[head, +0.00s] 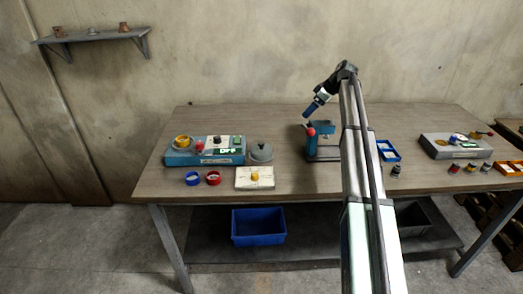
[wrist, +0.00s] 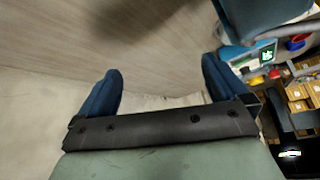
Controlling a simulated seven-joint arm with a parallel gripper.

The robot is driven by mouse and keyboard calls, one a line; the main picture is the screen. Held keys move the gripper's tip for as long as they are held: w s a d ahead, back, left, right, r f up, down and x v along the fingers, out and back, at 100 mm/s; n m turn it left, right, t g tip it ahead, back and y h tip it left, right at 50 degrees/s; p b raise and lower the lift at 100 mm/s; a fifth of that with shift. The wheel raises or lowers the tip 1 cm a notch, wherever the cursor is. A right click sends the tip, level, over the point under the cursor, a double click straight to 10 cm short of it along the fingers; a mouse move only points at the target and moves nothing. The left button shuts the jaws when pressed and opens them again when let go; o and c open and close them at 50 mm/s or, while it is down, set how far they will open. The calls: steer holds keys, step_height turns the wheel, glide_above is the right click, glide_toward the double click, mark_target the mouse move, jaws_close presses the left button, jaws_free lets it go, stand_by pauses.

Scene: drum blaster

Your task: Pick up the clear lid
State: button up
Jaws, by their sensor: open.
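I cannot pick out a clear lid for certain in either view. A grey rounded piece with a small knob (head: 260,153) sits on the table right of the teal machine; it may be a lid, but it does not look clear at this size. My gripper (head: 309,112) is above the back middle of the table, just over the blue press and up and right of the grey piece. In the wrist view its two blue fingers (wrist: 160,66) are spread apart with nothing between them.
The blue press (head: 324,153) with a red knob stands under my gripper. The teal machine (head: 205,160), blue ring (head: 192,179), red ring (head: 213,178) and cream box (head: 246,184) are at left. A blue tray (head: 388,158) and grey machine (head: 440,152) are at right. The back left tabletop is clear.

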steer(key=s+a+n+g+h, duration=0.1)
steer(key=s+a+n+h, duration=0.15)
steer(key=a, duration=0.35)
steer(key=s+a+n+g+h, duration=0.1)
steer(key=s+a+n, duration=0.1)
steer(key=a+n, duration=0.35)
steer(key=r+n+h, duration=0.1)
steer(key=n+h, duration=0.1)
steer(key=n, duration=0.1)
glide_above(261, 143)
steer(key=d, duration=0.1)
steer(key=shift+g, duration=0.4)
step_height(261, 143, down, 8)
steer(key=shift+f, duration=0.1)
steer(key=shift+a+f, duration=0.2)
steer(key=shift+f, duration=1.1)
steer(key=shift+a+f, duration=0.2)
steer(key=shift+f, duration=1.1)
steer(key=shift+c, duration=0.2)
